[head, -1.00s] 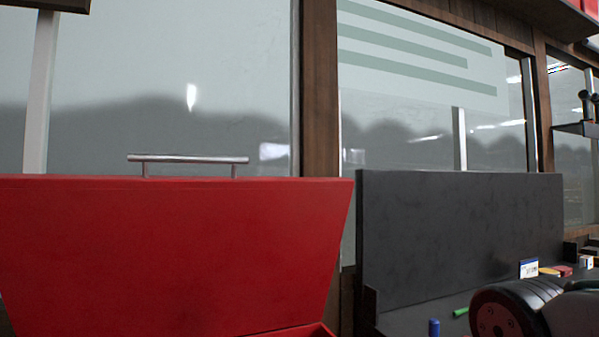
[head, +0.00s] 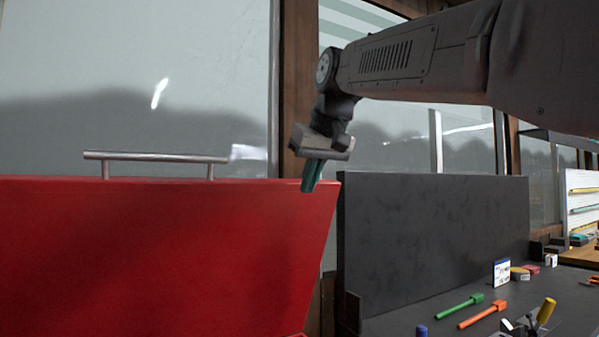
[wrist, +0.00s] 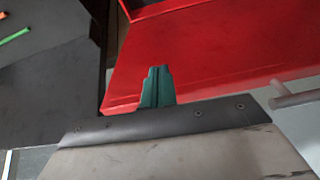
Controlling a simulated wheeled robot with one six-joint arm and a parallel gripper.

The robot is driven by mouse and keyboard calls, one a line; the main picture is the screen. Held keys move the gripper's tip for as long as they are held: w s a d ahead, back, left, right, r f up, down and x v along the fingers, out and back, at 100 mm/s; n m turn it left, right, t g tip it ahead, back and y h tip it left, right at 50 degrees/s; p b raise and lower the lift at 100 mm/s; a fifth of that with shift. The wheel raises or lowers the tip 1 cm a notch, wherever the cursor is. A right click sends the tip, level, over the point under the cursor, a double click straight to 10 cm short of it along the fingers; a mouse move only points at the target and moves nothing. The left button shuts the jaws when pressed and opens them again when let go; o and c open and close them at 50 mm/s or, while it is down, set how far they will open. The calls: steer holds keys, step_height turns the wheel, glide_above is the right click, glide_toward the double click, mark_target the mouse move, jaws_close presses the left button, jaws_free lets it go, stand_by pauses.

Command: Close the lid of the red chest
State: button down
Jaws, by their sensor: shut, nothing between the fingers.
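The red chest's lid (head: 150,255) stands raised, its broad red face filling the lower left of the head view. A metal bar handle (head: 155,157) sits along its top edge; the handle also shows at the right of the wrist view (wrist: 296,98). My gripper (head: 311,182) is shut and empty, its green fingers pointing down at the lid's upper right corner. In the wrist view the fingers (wrist: 157,76) overlap the red lid (wrist: 215,60). I cannot tell whether they touch it. Most of the chest body is hidden; a red rim (wrist: 160,8) shows at the wrist view's top.
A dark upright panel (head: 430,240) and dark worktop (head: 390,322) stand right of the chest. The worktop holds a green tool (head: 460,306), an orange tool (head: 483,314) and small boxes. A window wall with wooden posts (head: 297,90) lies behind.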

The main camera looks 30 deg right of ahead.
steer(key=w+d+r+t, duration=0.25)
steer(key=w+r, duration=0.45)
steer(key=r, duration=0.4)
steer(key=w+f, duration=0.1)
steer(key=f, duration=0.1)
steer(key=w+f, duration=0.1)
steer(key=f, duration=0.2)
steer(key=w+d+f, duration=0.1)
steer(key=w+f, duration=0.1)
steer(key=f, duration=0.1)
steer(key=shift+s+f, duration=0.35)
steer(key=shift+s, duration=0.05)
